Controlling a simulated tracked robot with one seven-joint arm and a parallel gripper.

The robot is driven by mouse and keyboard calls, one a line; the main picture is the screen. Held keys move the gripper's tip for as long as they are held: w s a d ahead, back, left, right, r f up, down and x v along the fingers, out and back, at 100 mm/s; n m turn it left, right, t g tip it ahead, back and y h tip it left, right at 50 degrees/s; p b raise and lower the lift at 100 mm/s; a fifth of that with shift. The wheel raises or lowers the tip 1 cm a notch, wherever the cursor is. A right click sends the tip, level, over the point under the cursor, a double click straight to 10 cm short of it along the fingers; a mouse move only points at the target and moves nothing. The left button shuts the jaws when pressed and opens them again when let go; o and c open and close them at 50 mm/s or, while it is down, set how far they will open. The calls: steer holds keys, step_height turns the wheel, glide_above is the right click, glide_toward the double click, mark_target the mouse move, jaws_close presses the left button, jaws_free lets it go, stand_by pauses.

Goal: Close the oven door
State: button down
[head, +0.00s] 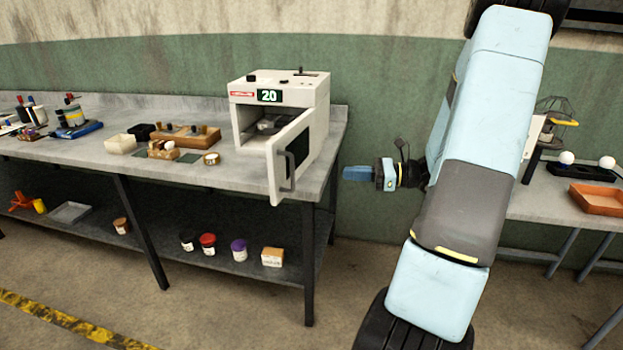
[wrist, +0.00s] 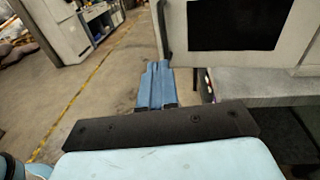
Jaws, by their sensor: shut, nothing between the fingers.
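The oven (head: 245,118) is a cream box with a green "20" display, standing at the right end of the grey bench. Its door (head: 276,175) stands open, swung out toward the front right, with a dark window and a dark handle (head: 287,171). In the wrist view the fingers (wrist: 157,68) are together and empty. The door panel with its dark window (wrist: 225,25) fills the upper right there.
The bench (head: 225,175) holds small trays, a wooden block and a tape roll left of the oven. Its lower shelf (head: 215,262) carries several jars. A second table (head: 535,203) with an orange tray (head: 600,197) stands right. Floor is clear between the tables.

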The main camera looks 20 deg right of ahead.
steer(key=x, duration=1.3)
steer(key=shift+w+m+t, duration=0.25)
steer(key=shift+m+t, duration=0.15)
steer(key=shift+d, duration=0.1)
